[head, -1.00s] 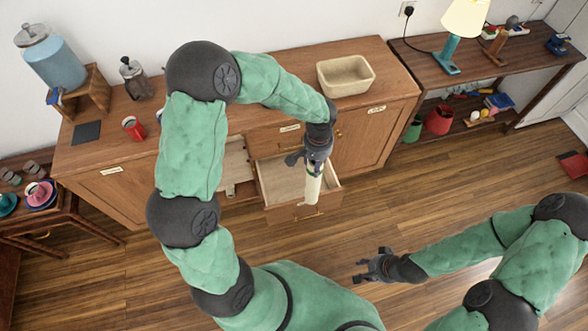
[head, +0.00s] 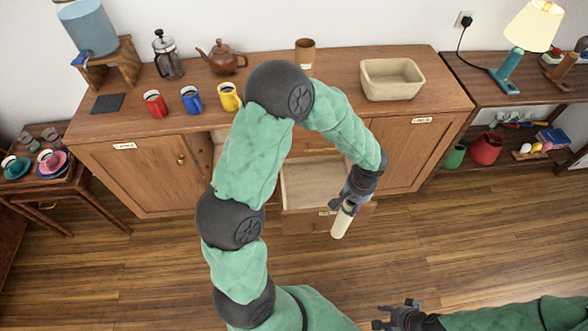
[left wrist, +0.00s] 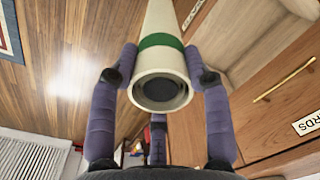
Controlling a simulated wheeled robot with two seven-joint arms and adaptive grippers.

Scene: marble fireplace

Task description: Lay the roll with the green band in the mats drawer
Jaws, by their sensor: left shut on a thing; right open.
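The cream roll (head: 342,222) is in my left gripper (head: 347,204), tilted, at the front right corner of the open drawer (head: 307,186). In the left wrist view the roll's green band (left wrist: 160,41) shows clearly, with its hollow end toward the camera. Both fingers of the left gripper (left wrist: 160,82) press on the roll's sides. The drawer is pulled out from the cabinet and its visible floor is bare; the arm hides part of it. The label on its front is too small to read. My right gripper (head: 392,315) is open and empty at the bottom edge, over the floor.
The wooden cabinet (head: 150,176) carries red, blue and yellow mugs (head: 191,100), a teapot (head: 222,57), a French press (head: 167,56) and a beige basin (head: 392,79). Left of the drawer is an opening partly behind my arm. The floor in front is clear.

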